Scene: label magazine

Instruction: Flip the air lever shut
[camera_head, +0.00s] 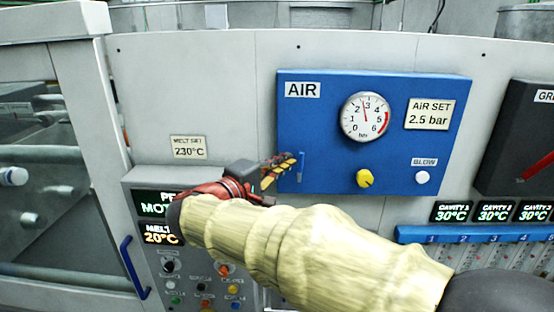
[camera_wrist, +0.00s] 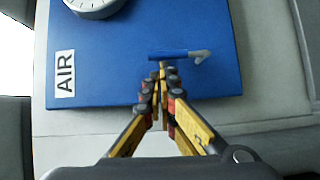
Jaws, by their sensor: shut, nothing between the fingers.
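The blue air panel (camera_head: 325,105) carries the label AIR, a round gauge (camera_head: 367,117) and a plate reading AIR SET 2.5 bar. The gauge needle points up, between 2 and 3. The blue air lever (camera_head: 301,168) stands upright near the panel's lower left edge. In the wrist view the lever (camera_wrist: 168,54) lies across the picture, its grey end at right. My gripper (camera_head: 294,161) is shut and empty, its tips just left of the lever in the head view. In the wrist view the tips (camera_wrist: 160,68) overlap its lower edge; I cannot tell whether they touch.
A yellow knob (camera_head: 364,178) and a white BLOW button (camera_head: 422,177) sit on the same panel to the right. A control box (camera_head: 145,184) with displays and buttons is below left. A blue manifold (camera_head: 480,234) runs along the lower right.

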